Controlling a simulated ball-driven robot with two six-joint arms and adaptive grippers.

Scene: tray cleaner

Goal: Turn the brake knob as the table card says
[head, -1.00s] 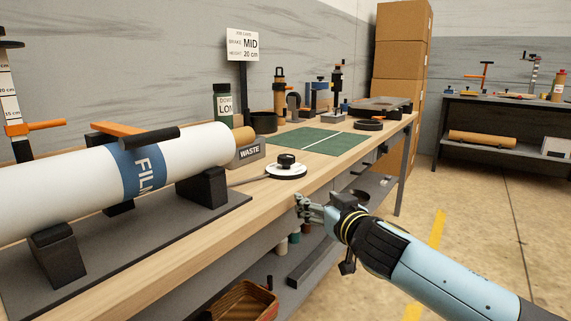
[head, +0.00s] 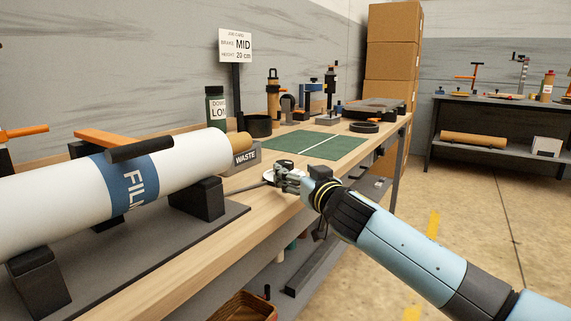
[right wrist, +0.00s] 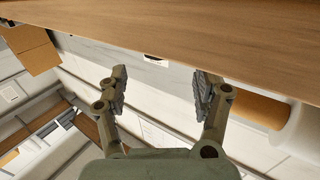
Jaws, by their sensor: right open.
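The table card (head: 236,46) stands on a black post and reads brake MID, height 20 cm. The brake knob's white dial (head: 268,177) shows as a sliver at the table's front edge in the head view. The rest of it is mostly hidden behind my right gripper (head: 282,181). That gripper is open and is at the dial in the picture; I cannot tell whether it touches. In the right wrist view, its two fingers (right wrist: 161,88) are spread with nothing between them. The knob is not visible there. My left gripper is out of view.
The WASTE box (head: 245,157) and a green mat (head: 318,144) are behind the dial. A lower shelf holds a wicker basket (head: 245,307).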

